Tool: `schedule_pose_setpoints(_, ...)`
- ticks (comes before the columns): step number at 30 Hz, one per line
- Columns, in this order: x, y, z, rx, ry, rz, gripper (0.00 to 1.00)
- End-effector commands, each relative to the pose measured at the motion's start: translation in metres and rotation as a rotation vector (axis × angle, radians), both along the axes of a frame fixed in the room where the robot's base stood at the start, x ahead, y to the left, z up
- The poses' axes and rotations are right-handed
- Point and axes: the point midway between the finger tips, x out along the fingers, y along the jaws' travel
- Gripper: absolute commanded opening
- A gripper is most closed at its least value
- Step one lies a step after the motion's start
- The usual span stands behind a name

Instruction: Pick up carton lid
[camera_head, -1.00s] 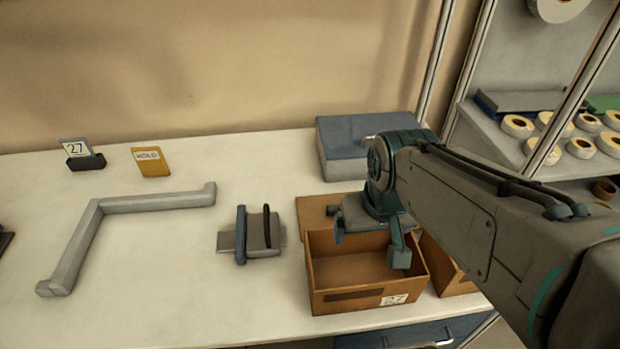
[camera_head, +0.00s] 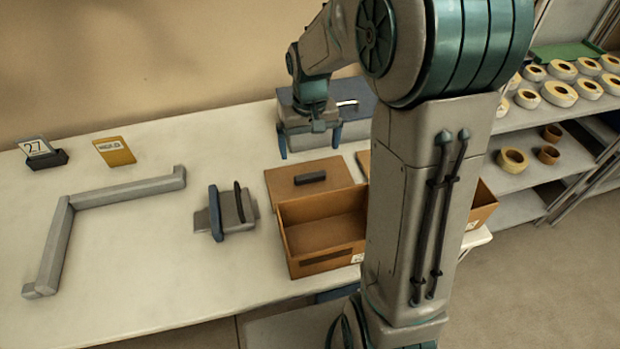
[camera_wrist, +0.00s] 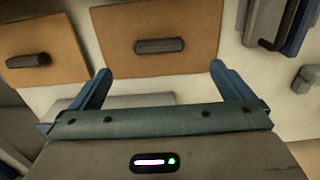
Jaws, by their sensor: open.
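A flat brown carton lid (camera_head: 290,190) with a dark bar handle lies on the table, behind an open brown carton (camera_head: 305,236). The lid also shows in the wrist view (camera_wrist: 115,40), ahead of the fingertips, its handle between their lines. My gripper (camera_head: 310,145) is above and behind the lid, pointing down, open and empty. Its two blue fingers (camera_wrist: 160,69) are spread apart in the wrist view. A second brown lid (camera_wrist: 45,35) with a dark handle is at the left there; my arm mostly hides it in the head view.
A grey-blue box (camera_head: 357,88) stands behind my gripper. A grey tool with a blue strip (camera_head: 216,213) lies left of the lid. A grey angled rail (camera_head: 125,193), a card stand (camera_head: 40,152) and a yellow card (camera_head: 115,152) are farther left. Shelves with tape reels (camera_head: 560,93) are at right.

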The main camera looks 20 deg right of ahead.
Motion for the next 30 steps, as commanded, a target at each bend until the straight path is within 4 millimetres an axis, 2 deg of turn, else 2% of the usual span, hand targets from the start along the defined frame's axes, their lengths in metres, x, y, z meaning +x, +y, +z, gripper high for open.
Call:
schedule_pose_setpoints(3,-0.001,0.0,-0.026,0.001,0.006,0.0,1.0)
schedule_pose_setpoints(7,-0.001,0.0,-0.047,0.0,0.005,0.0,1.0)
schedule_pose_setpoints(16,0.002,-0.001,-0.067,0.0,0.002,-0.001,1.0)
schedule_pose_setpoints(25,0.007,-0.003,-0.102,0.0,0.003,0.0,1.0)
schedule_pose_setpoints(30,0.008,-0.003,-0.112,0.0,0.0,0.0,1.0)
